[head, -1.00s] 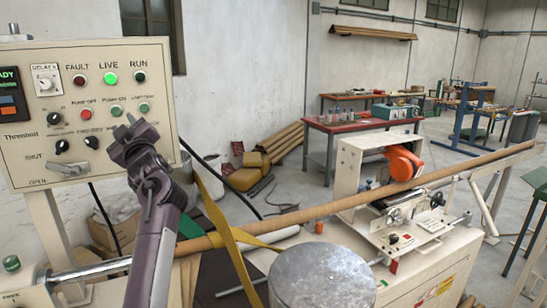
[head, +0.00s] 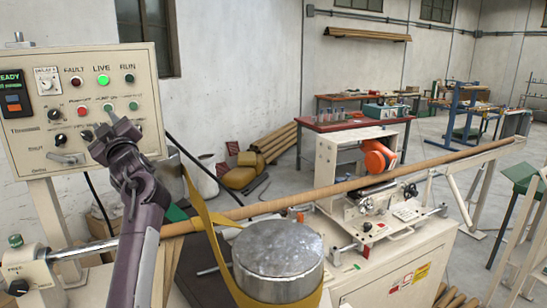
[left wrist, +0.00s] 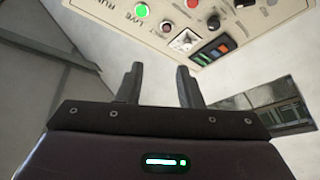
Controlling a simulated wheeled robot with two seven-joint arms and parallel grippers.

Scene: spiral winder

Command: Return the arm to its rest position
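My left arm (head: 136,236) rises from the bottom left of the head view. My left gripper (head: 108,128) is in front of the lower right part of the control panel (head: 35,105) and hides some of its buttons. In the left wrist view the two fingers stand apart with nothing between them, so the gripper (left wrist: 158,82) is open and empty. The panel (left wrist: 222,18) shows tilted beyond the fingertips there. The LIVE lamp (head: 103,80) glows green. My right gripper is not in view.
A yellow strap (head: 207,217) and a metal-topped drum (head: 279,248) are right of my left arm. A long brown tube (head: 318,194) runs from the arm's right through the winder head (head: 362,170). A metal shaft (head: 85,250) lies left of the arm.

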